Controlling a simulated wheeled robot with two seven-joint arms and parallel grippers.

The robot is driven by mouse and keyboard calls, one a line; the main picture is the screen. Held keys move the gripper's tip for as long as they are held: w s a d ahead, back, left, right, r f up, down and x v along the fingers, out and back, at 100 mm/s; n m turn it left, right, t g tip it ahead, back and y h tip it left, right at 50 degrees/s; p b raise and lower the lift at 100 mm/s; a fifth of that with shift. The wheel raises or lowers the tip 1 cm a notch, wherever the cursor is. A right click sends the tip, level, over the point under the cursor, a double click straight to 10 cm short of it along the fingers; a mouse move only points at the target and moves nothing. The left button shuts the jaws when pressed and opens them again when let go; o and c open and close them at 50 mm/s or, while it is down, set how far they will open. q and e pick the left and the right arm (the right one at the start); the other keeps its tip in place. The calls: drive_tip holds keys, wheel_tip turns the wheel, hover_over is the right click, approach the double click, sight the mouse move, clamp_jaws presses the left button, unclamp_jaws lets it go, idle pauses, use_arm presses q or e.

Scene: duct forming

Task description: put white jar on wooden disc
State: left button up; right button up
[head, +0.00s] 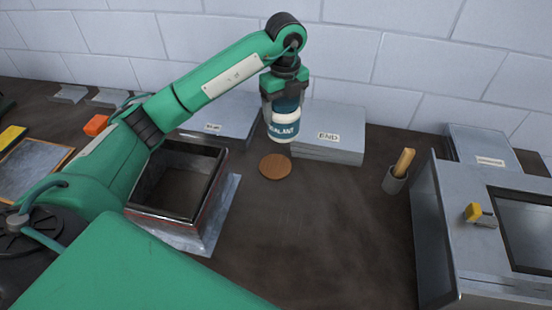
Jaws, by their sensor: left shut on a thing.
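The white jar (285,122) has a teal label reading "SEALANT" in part, and it hangs upright in my left gripper (285,100). The gripper points down and is shut on the jar's upper part, so the jar's top is mostly hidden. The wooden disc (275,166) is a flat round brown piece lying on the dark table. The jar appears above and slightly right of the disc in the head view, with a gap between them. The disc's top is bare. My right gripper is not in view.
Grey stacked sheets marked "END" (330,148) lie behind the disc. An open square duct (222,190) stands to its left. A grey cup (394,181) with a wooden handle and a large grey machine (440,230) are to the right. The table front of the disc is clear.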

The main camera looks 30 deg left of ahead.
use_arm(q)
wheel_tip(320, 180, down, 18)
drive_tip(key=p, duration=0.4)
drive_tip(key=shift+r+p, duration=0.15)
drive_tip(key=shift+p, duration=0.2)
drive_tip(key=shift+f, duration=0.25)
drive_tip(key=o, duration=1.4)
drive_tip(key=shift+s, duration=0.1)
drive_tip(key=shift+o, duration=0.2)
